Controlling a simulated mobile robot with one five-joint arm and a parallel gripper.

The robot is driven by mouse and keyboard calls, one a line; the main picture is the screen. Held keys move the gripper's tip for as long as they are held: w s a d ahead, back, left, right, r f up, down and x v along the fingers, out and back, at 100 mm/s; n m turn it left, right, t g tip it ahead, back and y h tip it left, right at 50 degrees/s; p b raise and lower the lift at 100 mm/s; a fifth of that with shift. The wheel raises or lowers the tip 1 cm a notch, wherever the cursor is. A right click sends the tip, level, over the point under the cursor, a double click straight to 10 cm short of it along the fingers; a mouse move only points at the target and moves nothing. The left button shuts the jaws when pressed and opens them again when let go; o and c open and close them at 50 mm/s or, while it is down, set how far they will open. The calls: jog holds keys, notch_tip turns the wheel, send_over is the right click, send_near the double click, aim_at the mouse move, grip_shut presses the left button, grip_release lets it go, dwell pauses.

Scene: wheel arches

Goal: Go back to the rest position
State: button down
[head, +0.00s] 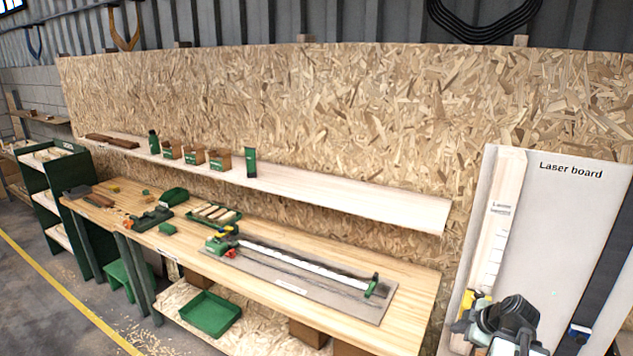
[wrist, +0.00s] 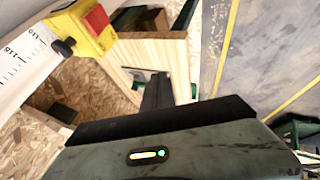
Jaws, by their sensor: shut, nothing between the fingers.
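My gripper (wrist: 158,80) shows in the wrist view as dark fingers closed together, with nothing between them. The wide dark body below them carries a small lit indicator. In the head view, part of my arm shows at the bottom right, in front of the laser board (head: 571,215); the fingertips cannot be made out there. A yellow device with a red part (wrist: 88,25) sits on a white measuring scale (wrist: 22,60) at the upper left of the wrist view, apart from the fingers. It seems to match the yellow piece (head: 470,299) low on the laser board.
A long wooden workbench (head: 412,277) holds a grey board with a clamp rail (head: 300,262), a green tray (head: 213,215) and tools. A shelf (head: 340,197) above carries small boxes. A green bin (head: 210,313) lies below. Floor (head: 50,295) is free at the left.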

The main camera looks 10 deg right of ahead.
jog(key=w+a+f+n+g+y+b, duration=0.15)
jog(key=a+f, duration=0.25)
jog(key=a, duration=0.7)
jog(key=w+a+f+g+b, duration=0.1)
jog(key=w+a+f+b, duration=0.25)
jog(key=a, duration=0.75)
jog(key=w+a+f+n+g+b, duration=0.15)
jog(key=a+f, duration=0.25)
jog(key=a, duration=0.7)
jog(key=s+a+f+m+g+b, duration=0.2)
jog(key=s+a+m, duration=0.15)
jog(key=a, duration=0.25)
jog(key=d+m, duration=0.1)
jog(key=m, duration=0.2)
jog(key=s+d+m+g+h, duration=0.1)
jog(key=m, duration=0.3)
jog(key=s+d+m+h, duration=0.1)
jog(key=d+m, duration=0.1)
jog(key=m, duration=0.1)
jog(key=shift+s+f+m+h+p, duration=0.15)
jog(key=shift+f+m+h+p, duration=0.1)
jog(key=shift+p, duration=0.1)
